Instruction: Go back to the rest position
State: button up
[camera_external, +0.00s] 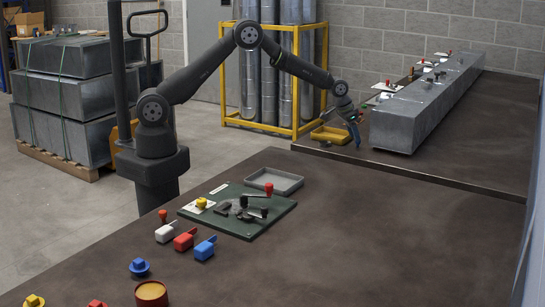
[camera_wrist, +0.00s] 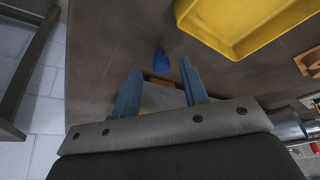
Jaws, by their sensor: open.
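My gripper (camera_external: 356,131) is at the end of my outstretched arm, over the near left corner of the far table (camera_external: 470,165). In the wrist view my gripper (camera_wrist: 160,85) shows two blue-grey fingers spread apart with a gap between them. I see nothing clearly held between the fingers. A small blue object (camera_wrist: 161,62) lies on the dark table just past the fingertips, apart from them. A yellow tray (camera_wrist: 238,22) is beyond it to the right, and it also shows next to my gripper in the external view (camera_external: 331,135).
A yellow rack of metal tubes (camera_external: 285,70) stands behind. The near table (camera_external: 370,240) holds a green board (camera_external: 240,212), a grey tray (camera_external: 273,181) and several coloured parts; its right side is clear.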

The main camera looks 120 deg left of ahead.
jog(key=x, duration=0.3)
jog(key=shift+a+r, duration=0.15)
jog(key=shift+r, duration=1.3)
